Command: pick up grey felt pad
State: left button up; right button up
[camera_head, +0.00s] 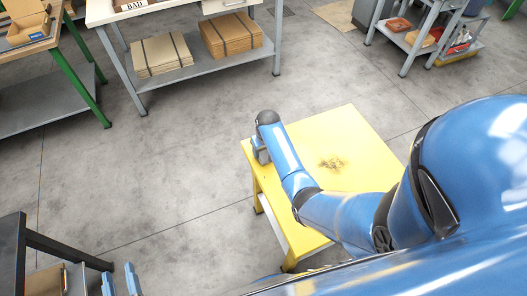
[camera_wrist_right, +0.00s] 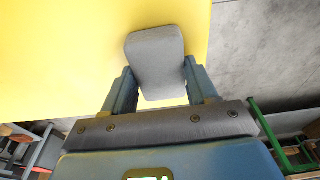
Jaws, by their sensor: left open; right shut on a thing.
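The grey felt pad (camera_wrist_right: 156,58) shows in the right wrist view as a rounded grey block between the two fingers of my right gripper (camera_wrist_right: 159,68). The fingers are shut on its sides. Behind it in that view is the yellow table top (camera_wrist_right: 60,60). In the head view my right gripper (camera_head: 260,150) is at the left edge of the yellow table (camera_head: 345,125), and the pad cannot be made out there. My left gripper (camera_head: 120,282) is open and empty at the bottom left of the head view, away from the table.
A dark patch (camera_head: 332,163) marks the yellow table top, which is otherwise bare where visible. A workbench with cardboard stacks (camera_head: 161,55) on its shelf stands at the back. A grey cart (camera_head: 412,42) is at the back right. A dark-topped table (camera_head: 12,250) stands near my left gripper.

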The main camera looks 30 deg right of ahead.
aim_at(264, 152)
jog(key=shift+r, duration=0.1)
notch_tip(264, 152, up, 20)
dwell(0.7)
jog(key=shift+r, duration=0.15)
